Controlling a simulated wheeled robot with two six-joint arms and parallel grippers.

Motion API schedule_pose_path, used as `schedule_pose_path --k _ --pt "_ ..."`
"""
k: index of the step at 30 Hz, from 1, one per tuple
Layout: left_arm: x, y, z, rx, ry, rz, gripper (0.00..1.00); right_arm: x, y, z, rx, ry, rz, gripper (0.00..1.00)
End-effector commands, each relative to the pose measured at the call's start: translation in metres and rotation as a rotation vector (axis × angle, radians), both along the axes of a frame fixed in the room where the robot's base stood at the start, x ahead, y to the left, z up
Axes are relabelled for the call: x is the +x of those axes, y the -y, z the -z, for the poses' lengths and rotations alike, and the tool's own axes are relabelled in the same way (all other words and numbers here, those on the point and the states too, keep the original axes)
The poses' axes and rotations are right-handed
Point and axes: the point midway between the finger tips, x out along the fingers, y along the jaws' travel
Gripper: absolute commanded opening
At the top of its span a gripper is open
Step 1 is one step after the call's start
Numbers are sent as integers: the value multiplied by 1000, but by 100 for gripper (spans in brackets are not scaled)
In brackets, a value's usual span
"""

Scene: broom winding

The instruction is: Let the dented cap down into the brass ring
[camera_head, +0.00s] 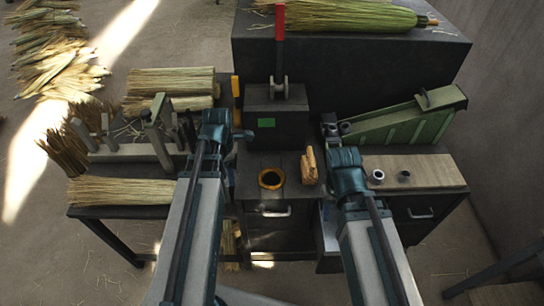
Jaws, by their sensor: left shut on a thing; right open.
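The brass ring (271,187) lies on the dark cabinet top in the middle, around a dark opening. My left gripper (238,136) is shut, beyond the ring and to its left, close to the front of a dark box. The thing in its jaws, which I take for the dented cap, is mostly hidden and too small to make out. My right gripper (330,124) is open, beyond the ring and to its right, beside the green machine.
A dark box (275,118) with a red-handled lever (280,40) stands behind the ring. A wooden piece (310,166) stands right of it. Straw bundles (120,190) fill the left bench. A green machine (408,118) and a board (420,171) with small round parts are right.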

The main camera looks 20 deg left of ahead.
Motion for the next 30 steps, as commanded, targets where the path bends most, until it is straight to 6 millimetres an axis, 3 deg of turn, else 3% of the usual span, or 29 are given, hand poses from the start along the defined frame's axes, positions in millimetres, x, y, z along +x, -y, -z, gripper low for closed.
schedule_pose_path --k 1,4,9,12,23,30 --pt "23 18 -1 0 0 22 14 0 0 -1 0 0 0 50" --pt "49 52 -3 0 0 45 14 0 0 -3 0 0 0 50" --pt "76 98 -4 0 0 70 14 0 0 -4 0 0 0 50" --pt "83 113 -4 0 0 77 14 0 0 -4 0 0 0 50" --pt "85 120 -2 0 0 80 14 0 0 -1 0 0 0 50" --pt "85 120 11 0 0 80 14 0 0 11 0 0 0 50"
